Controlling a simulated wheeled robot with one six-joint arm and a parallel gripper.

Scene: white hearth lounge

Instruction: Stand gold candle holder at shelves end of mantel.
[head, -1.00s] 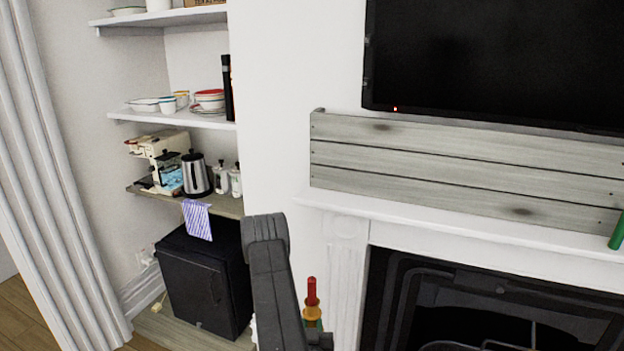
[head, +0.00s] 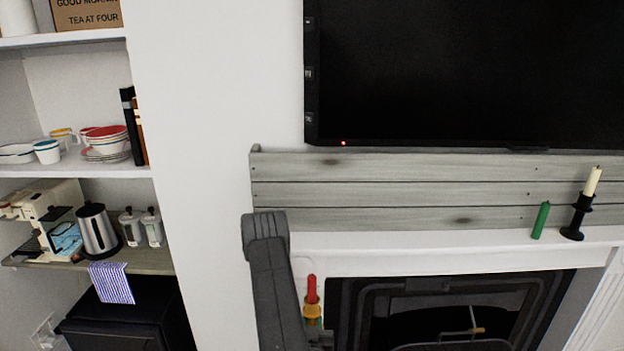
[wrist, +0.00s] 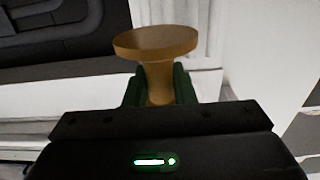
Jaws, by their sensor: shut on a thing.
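My gripper (wrist: 158,88) is shut on the gold candle holder (wrist: 158,45), its green finger pads on either side of the narrow stem in the wrist view. The holder's wide round end shows beyond the fingers.
A green candle (head: 541,220) and a black holder with a cream candle (head: 578,213) stand on the mantel's right part. Its left and middle look clear. A plank board (head: 400,192) backs it, under a television (head: 460,75). Wall shelves (head: 70,165) hold dishes and a kettle (head: 98,231).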

